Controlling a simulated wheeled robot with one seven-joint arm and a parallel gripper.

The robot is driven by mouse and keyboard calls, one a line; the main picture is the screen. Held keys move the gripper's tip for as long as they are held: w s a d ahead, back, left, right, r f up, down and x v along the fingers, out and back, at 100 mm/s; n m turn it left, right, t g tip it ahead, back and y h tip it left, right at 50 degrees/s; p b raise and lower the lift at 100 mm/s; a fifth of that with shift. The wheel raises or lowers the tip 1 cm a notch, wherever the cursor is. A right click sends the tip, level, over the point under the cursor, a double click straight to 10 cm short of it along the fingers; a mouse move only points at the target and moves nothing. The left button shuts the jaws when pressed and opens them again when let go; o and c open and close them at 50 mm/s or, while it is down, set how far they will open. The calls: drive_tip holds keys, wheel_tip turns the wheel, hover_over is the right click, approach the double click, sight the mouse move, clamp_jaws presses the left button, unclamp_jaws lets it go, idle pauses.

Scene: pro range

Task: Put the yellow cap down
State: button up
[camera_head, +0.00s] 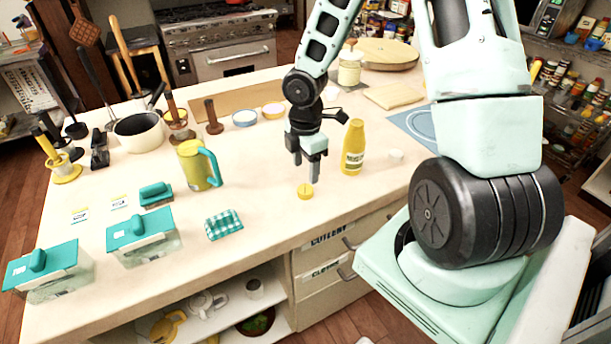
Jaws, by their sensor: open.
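The yellow cap (305,191) is a small round disc lying on the pale countertop (262,205), near its front edge. My gripper (306,172) points down just above the cap, with its fingers apart and nothing visible between them. A small gap seems to show between the fingertips and the cap, though I cannot tell its exact size. A yellow bottle (353,148) with a dark-lettered label stands upright to the right of my gripper.
A yellow jug with a teal handle (195,165) and a checked teal item (223,225) are to the left. Teal-lidded containers (140,237) stand farther left. A small white piece (396,155) lies right of the bottle. Bowls (245,118) stand behind. The counter between jug and cap is clear.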

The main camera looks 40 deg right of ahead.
drive_tip(key=s+a+r+m, duration=0.3)
drive_tip(key=s+a+r, duration=0.2)
drive_tip(key=a+r, duration=0.7)
drive_tip(key=s+a+r+m, duration=0.4)
drive_tip(key=s+a+m, duration=0.1)
drive_tip(key=s+a, duration=0.7)
drive_tip(key=shift+s+a+y+p, duration=0.3)
drive_tip(key=shift+s+a+p, duration=0.1)
drive_tip(key=shift+s, duration=0.45)
